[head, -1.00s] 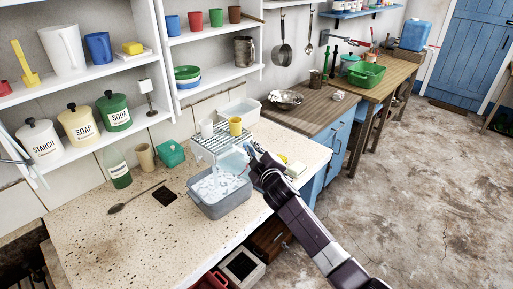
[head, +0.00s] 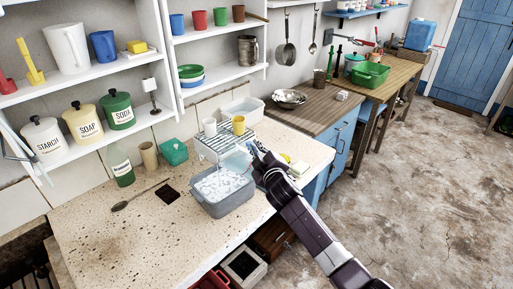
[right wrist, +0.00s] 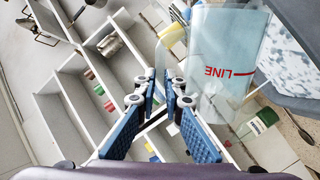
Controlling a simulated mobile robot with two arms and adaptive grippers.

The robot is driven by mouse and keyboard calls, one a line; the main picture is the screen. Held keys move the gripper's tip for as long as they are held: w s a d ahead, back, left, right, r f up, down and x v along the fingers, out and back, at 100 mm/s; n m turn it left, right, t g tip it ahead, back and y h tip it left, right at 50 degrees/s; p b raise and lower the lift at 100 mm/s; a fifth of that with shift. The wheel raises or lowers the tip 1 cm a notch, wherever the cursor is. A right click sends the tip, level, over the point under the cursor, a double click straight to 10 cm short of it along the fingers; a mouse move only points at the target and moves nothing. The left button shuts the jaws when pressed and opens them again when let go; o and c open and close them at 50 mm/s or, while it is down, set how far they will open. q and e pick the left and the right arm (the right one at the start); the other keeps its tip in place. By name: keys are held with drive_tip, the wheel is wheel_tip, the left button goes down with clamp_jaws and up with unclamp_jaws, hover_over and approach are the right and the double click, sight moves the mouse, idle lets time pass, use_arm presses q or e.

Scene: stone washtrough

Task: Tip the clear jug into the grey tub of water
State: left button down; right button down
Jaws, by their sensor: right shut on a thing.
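The grey tub (head: 224,208) sits on the speckled stone top and holds pale, foamy-looking water. The clear jug (head: 236,160) is at the tub's back edge, below the wire rack, partly hidden by my right gripper (head: 257,152). In the right wrist view the clear jug (right wrist: 212,60) has a red line and the word LINE, seen upside down; part of the grey tub (right wrist: 300,25) fills the top right corner. My right gripper (right wrist: 160,95) is shut on the jug, at its side; the grip itself is hard to see. I cannot tell how far the jug tilts. My left gripper is out of view.
A wire rack (head: 214,145) with a white and a yellow mug (head: 238,125) stands just behind the tub. A green bottle (head: 121,166), a beige cup (head: 149,155) and a teal box (head: 173,151) stand to the left.

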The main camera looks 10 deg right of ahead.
sight(244, 156)
drive_tip(key=shift+r, duration=0.2)
drive_tip(key=shift+a+n, duration=0.9)
drive_tip(key=shift+a, duration=0.15)
drive_tip(key=shift+h, duration=0.3)
idle(0.5)
drive_tip(key=shift+w+a+f+n, duration=0.1)
drive_tip(key=shift+a+f+n, duration=0.05)
drive_tip(key=shift+a+n, duration=0.3)
drive_tip(key=shift+a+f+n, duration=0.15)
drive_tip(key=shift+a+n, duration=0.2)
drive_tip(key=shift+a, duration=0.2)
drive_tip(key=shift+d, duration=0.1)
idle(0.6)
